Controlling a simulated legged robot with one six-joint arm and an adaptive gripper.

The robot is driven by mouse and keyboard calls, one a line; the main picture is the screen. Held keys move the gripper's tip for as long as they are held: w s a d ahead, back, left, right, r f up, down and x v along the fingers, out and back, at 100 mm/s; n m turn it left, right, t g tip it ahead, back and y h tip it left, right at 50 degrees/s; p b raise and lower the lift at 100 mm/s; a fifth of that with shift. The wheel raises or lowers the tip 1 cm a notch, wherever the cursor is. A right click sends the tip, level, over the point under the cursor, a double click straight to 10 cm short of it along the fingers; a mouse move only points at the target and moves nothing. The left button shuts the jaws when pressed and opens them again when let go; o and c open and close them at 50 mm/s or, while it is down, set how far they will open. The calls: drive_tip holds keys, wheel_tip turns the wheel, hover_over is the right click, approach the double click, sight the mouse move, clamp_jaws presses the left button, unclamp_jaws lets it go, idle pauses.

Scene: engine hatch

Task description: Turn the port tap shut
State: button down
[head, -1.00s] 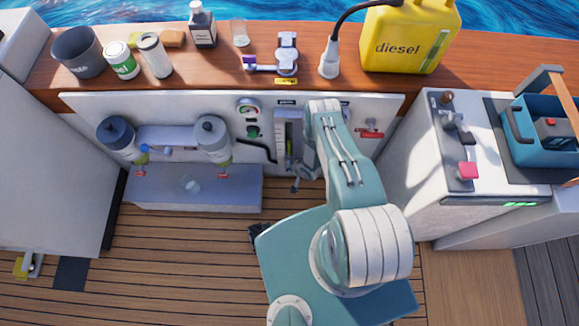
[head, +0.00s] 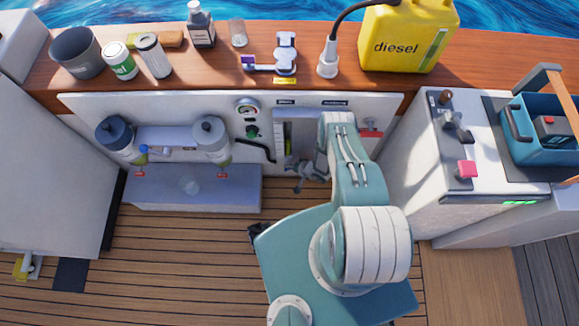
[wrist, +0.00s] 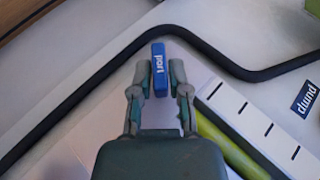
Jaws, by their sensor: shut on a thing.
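In the wrist view, a blue block-shaped handle marked "port" (wrist: 159,69) stands between my fingertips, in front of a pale panel. My gripper (wrist: 160,82) has a finger on each side of it and is shut on it. In the head view, my gripper (head: 303,173) is low at the front of the white panel, just right of the black hose end. The blue handle cannot be made out there, and the tap's body below the handle is hidden in the wrist view.
A black hose (wrist: 225,37) bends closely around the gripper. A ticked gauge strip (wrist: 250,125) with a green tube is at its right.

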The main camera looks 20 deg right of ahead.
drive_tip(key=shift+s+f, duration=0.1)
drive_tip(key=shift+s, duration=0.05)
drive_tip(key=c, duration=0.6)
unclamp_jaws()
drive_tip(key=shift+d, duration=0.15)
drive_tip(key=v, duration=1.1)
drive_tip(key=shift+s+d+r, duration=0.15)
drive_tip(key=shift+d+r, duration=0.05)
drive_tip(key=shift+r, duration=0.15)
